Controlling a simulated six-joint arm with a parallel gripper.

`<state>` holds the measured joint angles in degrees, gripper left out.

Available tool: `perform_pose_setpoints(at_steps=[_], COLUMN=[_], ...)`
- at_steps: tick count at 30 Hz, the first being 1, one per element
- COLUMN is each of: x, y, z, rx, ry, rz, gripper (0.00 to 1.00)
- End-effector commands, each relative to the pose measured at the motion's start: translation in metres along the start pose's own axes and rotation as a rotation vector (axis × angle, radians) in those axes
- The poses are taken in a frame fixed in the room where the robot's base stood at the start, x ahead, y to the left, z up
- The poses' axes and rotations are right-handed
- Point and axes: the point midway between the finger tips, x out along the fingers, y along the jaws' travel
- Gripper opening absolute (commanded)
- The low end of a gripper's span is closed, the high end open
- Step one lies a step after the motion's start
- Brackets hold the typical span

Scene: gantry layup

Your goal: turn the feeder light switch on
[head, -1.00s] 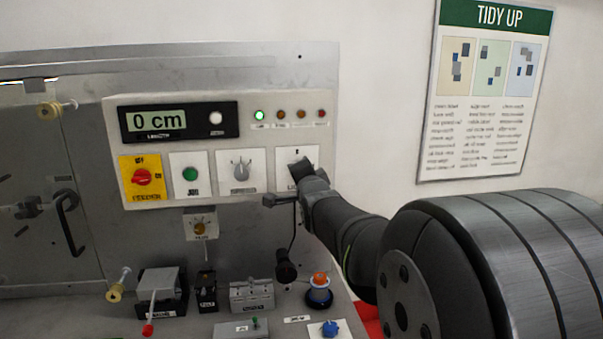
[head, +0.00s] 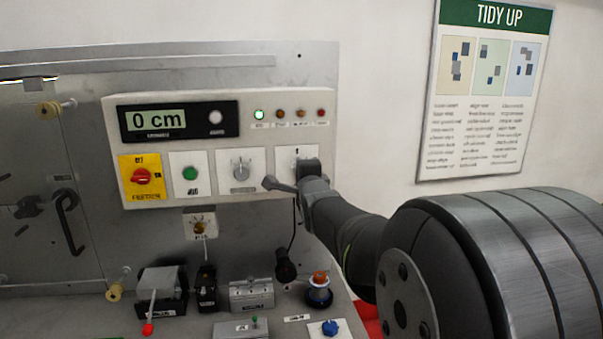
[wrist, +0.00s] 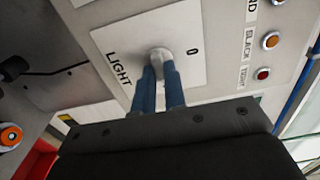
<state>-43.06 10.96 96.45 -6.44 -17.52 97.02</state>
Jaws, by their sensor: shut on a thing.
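The light switch is a pale lever on a white plate (wrist: 187,72) marked "LIGHT" and "0" in the wrist view. In the head view the plate (head: 283,158) is at the right end of the control panel, partly hidden by my wrist. My gripper (wrist: 163,68) has two blue fingers closed around the pale lever (wrist: 160,54) in the wrist view. In the head view my gripper (head: 300,166) is at the plate, its fingers mostly hidden. The lever's exact position is hard to tell.
A grey knob (head: 240,171), green button (head: 190,173) and red rotary switch (head: 142,176) sit to the left on the panel. Indicator lamps (head: 281,114) are above, the leftmost lit green. Levers, a hanging cord (head: 293,228) and an orange-topped button (head: 319,288) are below.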

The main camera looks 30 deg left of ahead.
Motion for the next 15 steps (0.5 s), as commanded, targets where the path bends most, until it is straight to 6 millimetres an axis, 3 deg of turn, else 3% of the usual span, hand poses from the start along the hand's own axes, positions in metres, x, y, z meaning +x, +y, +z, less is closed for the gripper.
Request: perform_pose_setpoints(at_steps=[7, 8, 10, 15], x=[0.0, 0.0, 0.0, 0.0], y=[0.0005, 0.0005, 0.0004, 0.0003], z=[-0.0001, -0.0001, -0.0001, -0.0001], rx=[0.002, 0.002, 0.001, 0.001], ry=[0.0, 0.0, 0.0, 0.0], rz=[0.001, 0.001, 0.001, 0.001], gripper=[0.0, 0.17, 0.3, 0.33])
